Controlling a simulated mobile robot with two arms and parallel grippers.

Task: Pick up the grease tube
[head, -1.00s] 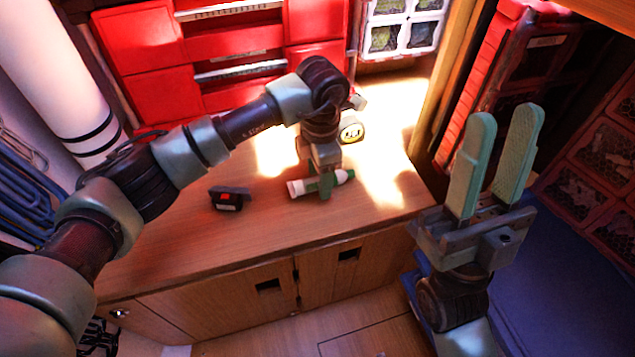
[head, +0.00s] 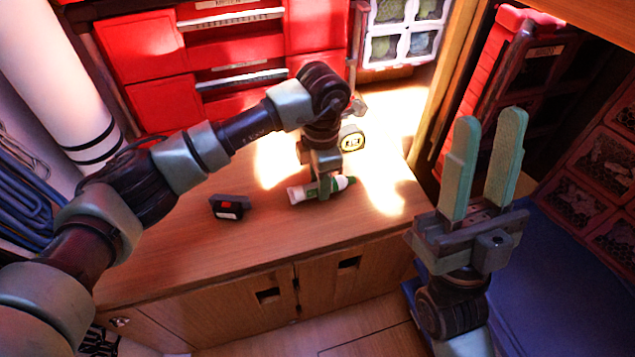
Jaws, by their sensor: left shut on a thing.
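The grease tube (head: 299,194) is white and green with a white cap end. It lies sideways at the middle of the wooden counter, partly hidden by my gripper. My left gripper (head: 324,189) points down over it and is shut on its green middle part. I cannot tell whether the tube touches the counter or is slightly above it. My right gripper (head: 481,165) is at the right, fingers up and apart, empty, in front of the counter's right end.
A small black and red box (head: 229,207) lies on the counter (head: 180,242) left of the tube. Red drawers (head: 161,104) line the back. The counter's front is clear.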

